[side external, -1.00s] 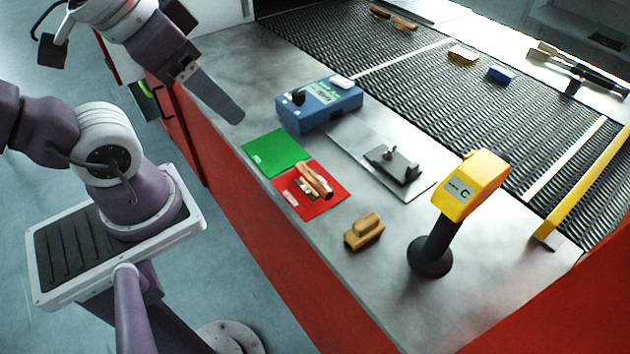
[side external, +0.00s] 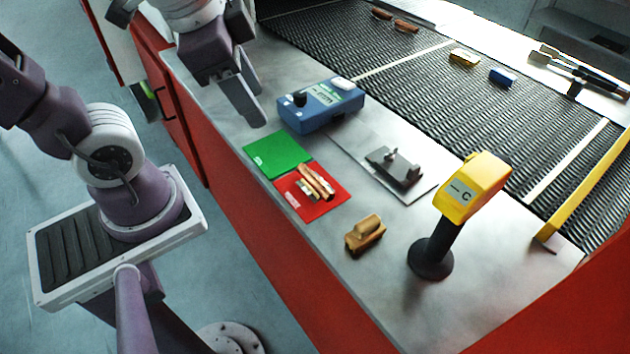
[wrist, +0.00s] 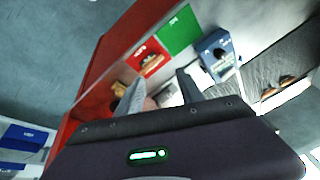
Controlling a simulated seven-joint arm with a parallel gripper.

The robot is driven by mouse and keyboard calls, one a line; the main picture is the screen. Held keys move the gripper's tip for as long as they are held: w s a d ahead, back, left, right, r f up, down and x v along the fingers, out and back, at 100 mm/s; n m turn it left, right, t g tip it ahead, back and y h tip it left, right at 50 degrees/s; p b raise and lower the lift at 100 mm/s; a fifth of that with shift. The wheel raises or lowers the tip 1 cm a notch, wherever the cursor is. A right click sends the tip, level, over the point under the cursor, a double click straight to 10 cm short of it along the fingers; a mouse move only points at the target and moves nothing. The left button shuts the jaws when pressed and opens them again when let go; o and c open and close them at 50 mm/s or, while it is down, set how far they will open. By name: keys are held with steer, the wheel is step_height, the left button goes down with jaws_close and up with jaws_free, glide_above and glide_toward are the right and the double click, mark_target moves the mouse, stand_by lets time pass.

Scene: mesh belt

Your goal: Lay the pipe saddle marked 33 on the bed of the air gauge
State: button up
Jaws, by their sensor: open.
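No marking 33 can be read on any part. Copper-brown curved pieces (side external: 318,181) lie on the red card (side external: 333,205); they also show in the wrist view (wrist: 152,60). A tan saddle-like piece (side external: 365,236) lies alone on the steel bench, right of the red card. A blue instrument box (side external: 322,106) with a black knob stands behind the green card. A dark fixture with a small upright post (side external: 396,166) sits on a pale plate; I cannot tell which is the gauge bed. My gripper (side external: 250,112) is open above the bench's left part, left of the blue box, apart from everything.
A green card (side external: 277,154) adjoins the red one. A yellow-headed display on a black post (side external: 437,240) stands at the right front. Bare bench lies around the tan piece.

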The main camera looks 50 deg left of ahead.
steer(key=w+d+f+m+g, duration=0.2)
steer(key=w+f+m, duration=0.35)
steer(key=m, duration=0.25)
steer(key=m+g, duration=0.2)
steer(key=m, duration=0.3)
glide_above(315, 178)
steer(key=f, duration=0.5)
steer(key=shift+w+d, duration=0.15)
steer(key=shift+d, duration=0.1)
steer(key=f, duration=0.7)
steer(key=shift+s+a, duration=0.2)
steer(key=shift+a, duration=0.05)
steer(key=shift+f, duration=0.3)
